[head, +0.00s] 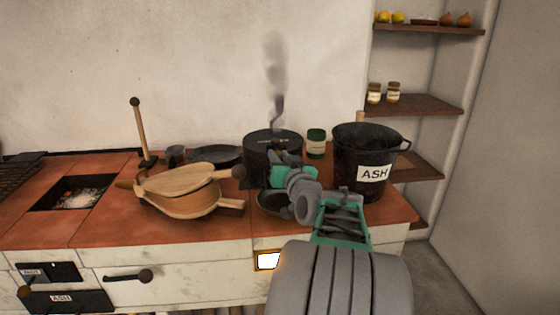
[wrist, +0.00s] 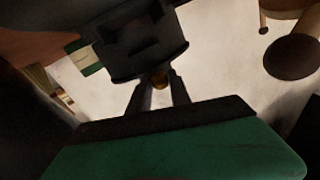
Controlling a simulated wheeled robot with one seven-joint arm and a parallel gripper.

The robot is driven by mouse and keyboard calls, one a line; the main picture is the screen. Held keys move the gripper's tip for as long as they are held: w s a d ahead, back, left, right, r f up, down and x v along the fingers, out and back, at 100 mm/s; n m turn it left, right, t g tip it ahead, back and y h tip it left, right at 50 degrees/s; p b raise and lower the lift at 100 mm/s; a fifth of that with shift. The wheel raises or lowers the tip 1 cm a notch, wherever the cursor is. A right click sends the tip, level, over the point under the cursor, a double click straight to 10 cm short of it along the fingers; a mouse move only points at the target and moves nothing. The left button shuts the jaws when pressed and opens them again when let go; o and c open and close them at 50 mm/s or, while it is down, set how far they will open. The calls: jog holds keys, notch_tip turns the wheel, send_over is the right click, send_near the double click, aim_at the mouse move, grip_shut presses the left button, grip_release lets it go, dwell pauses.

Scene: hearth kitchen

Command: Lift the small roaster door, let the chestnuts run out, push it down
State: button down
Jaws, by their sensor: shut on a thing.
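The roaster (head: 262,148) is a dark drum on the tiled hearth top, with a thin pipe and grey smoke rising from it. My gripper reaches its near side, and my arm covers the door in the head view. In the wrist view a dark stepped block (wrist: 140,45), seemingly the roaster's door part, stands just beyond my fingers. My gripper (wrist: 160,90) is shut on a small brownish knob (wrist: 160,79) in front of that block. How far the door is raised cannot be told. A dark round dish (head: 268,203) is partly hidden below my gripper. No chestnuts show.
Wooden bellows (head: 185,192) lie to the left. A black ash bucket (head: 350,150) stands close on the right, a green jar (head: 316,143) behind. A dark pan (head: 214,156) lies at the back. A fire pit (head: 72,192) opens at far left. The front left tiles are clear.

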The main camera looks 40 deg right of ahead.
jog(key=shift+r, duration=0.3)
jog(key=c, duration=1.6)
grip_release()
jog(key=o, duration=0.4)
jog(key=shift+f, duration=0.1)
jog(key=v, duration=0.7)
jog(key=shift+s+a+p, duration=0.15)
jog(key=shift+s+p, duration=0.25)
